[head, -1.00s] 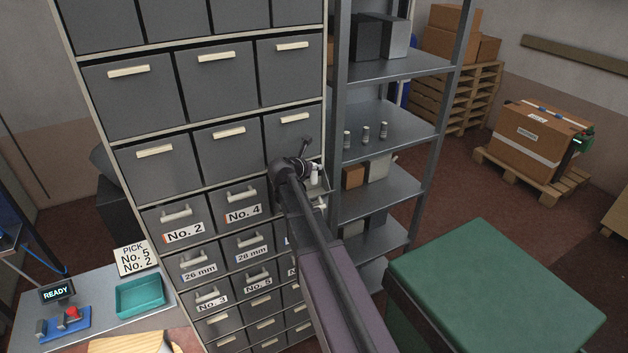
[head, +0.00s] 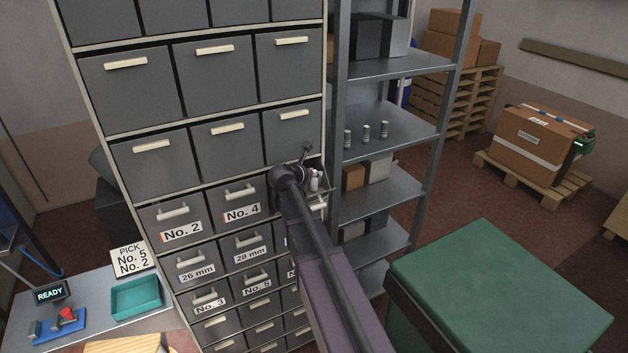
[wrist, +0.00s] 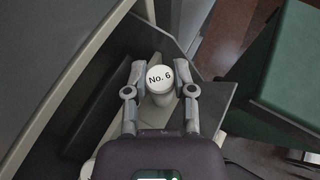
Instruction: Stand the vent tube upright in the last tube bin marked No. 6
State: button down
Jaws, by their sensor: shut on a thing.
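The vent tube is a white cylinder with a round white top marked "No. 6" (wrist: 159,77). My gripper (wrist: 160,70) is shut on it, one finger on each side. In the head view the tube (head: 314,181) looks upright at the pulled-out bin (head: 322,192), right of the No. 4 bin. In the wrist view the bin's grey wall (wrist: 214,104) and dark inside show around and below the tube. The tube's lower end is hidden, so I cannot tell whether it touches the bin floor. My arm hides the bin's front label.
The cabinet's closed drawers, such as No. 4 (head: 241,196) and No. 2 (head: 180,213), stand left of the bin. A metal shelf (head: 395,125) with small canisters is close on the right. A green-topped box (head: 500,285) stands at front right.

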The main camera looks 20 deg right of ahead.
jog(key=shift+w+f, duration=0.25)
jog(key=shift+f, duration=0.35)
jog(key=shift+s+r, duration=0.1)
jog(key=shift+b, duration=0.3)
jog(key=shift+f, duration=0.25)
jog(key=shift+c, duration=2.2)
grip_release()
jog(key=shift+r, duration=0.1)
jog(key=shift+r, duration=0.1)
